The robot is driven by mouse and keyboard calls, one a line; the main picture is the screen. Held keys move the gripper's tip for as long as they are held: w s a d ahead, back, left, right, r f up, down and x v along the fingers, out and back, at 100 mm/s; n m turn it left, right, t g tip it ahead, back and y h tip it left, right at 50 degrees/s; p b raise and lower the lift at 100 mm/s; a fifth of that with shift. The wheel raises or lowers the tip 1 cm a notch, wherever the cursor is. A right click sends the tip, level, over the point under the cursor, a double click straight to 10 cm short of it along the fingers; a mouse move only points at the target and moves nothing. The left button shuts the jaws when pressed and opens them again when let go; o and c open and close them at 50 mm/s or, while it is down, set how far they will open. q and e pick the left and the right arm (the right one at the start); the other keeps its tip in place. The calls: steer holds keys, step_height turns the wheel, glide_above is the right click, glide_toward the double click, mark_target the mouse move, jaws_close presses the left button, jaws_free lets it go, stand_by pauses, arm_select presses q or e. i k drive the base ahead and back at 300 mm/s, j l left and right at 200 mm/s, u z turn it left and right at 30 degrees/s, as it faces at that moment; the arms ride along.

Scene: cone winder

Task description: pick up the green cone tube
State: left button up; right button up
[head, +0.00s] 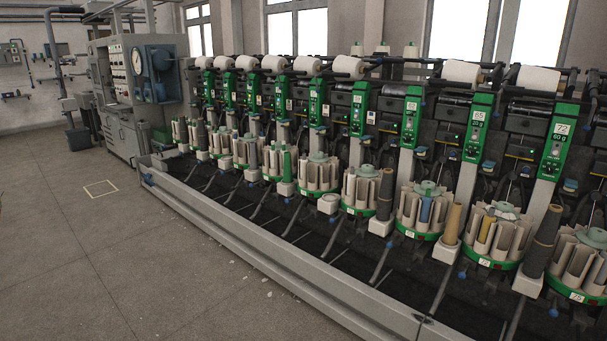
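A green cone tube (287,167) stands upright on a small white block in the middle distance, in the row along the machine's front. It is beside a round white magazine with a green base (273,177). It is small in the head view, so fine detail is hard to tell. Neither of my grippers shows in the head view.
The long winding machine has several round magazines and other upright tubes: a dark one (386,195), a tan one (453,223) and a dark grey one (542,240). A low grey rail (270,250) runs along its front. The floor (110,260) at left is clear.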

mark_target(287, 166)
steer(key=i+j, duration=0.1)
steer(key=i, duration=0.5)
steer(key=i+j, duration=0.1)
steer(key=i, duration=0.45)
steer(key=i+j, duration=0.1)
steer(key=i, duration=0.5)
steer(key=i+j+z, duration=0.1)
steer(key=i, duration=0.5)
